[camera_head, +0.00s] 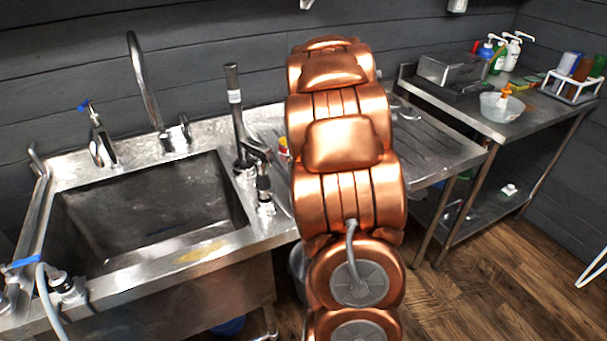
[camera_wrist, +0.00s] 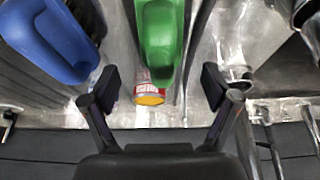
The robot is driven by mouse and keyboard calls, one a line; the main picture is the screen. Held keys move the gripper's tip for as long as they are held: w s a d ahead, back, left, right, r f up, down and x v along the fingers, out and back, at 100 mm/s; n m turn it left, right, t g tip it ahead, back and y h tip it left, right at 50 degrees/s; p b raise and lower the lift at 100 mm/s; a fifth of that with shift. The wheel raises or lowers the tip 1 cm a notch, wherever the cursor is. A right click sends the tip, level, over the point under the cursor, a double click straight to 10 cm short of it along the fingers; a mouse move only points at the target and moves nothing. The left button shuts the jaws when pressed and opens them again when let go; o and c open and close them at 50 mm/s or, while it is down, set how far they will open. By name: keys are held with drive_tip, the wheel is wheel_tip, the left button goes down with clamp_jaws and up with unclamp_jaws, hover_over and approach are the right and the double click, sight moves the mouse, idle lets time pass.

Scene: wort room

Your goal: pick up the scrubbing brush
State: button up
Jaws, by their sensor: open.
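A rounded blue object (camera_wrist: 47,38) is at upper left, beside the left finger. In the head view my copper-coloured arm hides my gripper.
A steel sink (camera_head: 150,215) with taps is at left. A side table (camera_head: 540,115) at right holds a white bowl (camera_head: 501,106) with an orange item, pump bottles (camera_head: 512,52), a steel box (camera_head: 448,70) and a rack (camera_head: 572,88). Wooden floor (camera_head: 500,270) is open at lower right.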

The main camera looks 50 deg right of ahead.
drive_tip(key=shift+p+x, duration=0.75)
drive_tip(key=shift+x, duration=1.6)
drive_tip(key=c, duration=1.3)
drive_tip(key=shift+c, duration=0.2)
drive_tip(key=shift+r+b, duration=0.7)
drive_tip(key=shift+r, duration=1.1)
drive_tip(key=shift+s+a, duration=0.6)
drive_tip(key=shift+a, duration=0.25)
drive_tip(key=s+a+b, duration=0.1)
drive_tip(key=s+a, duration=0.1)
drive_tip(key=a, duration=0.2)
drive_tip(key=s+a+r+b, duration=0.1)
drive_tip(key=s+a, duration=0.2)
drive_tip(key=s+a+b, duration=0.1)
drive_tip(key=s+a, duration=0.2)
drive_tip(key=a, duration=0.1)
drive_tip(key=shift+a+r+b, duration=0.15)
drive_tip(key=shift+a+b, duration=0.15)
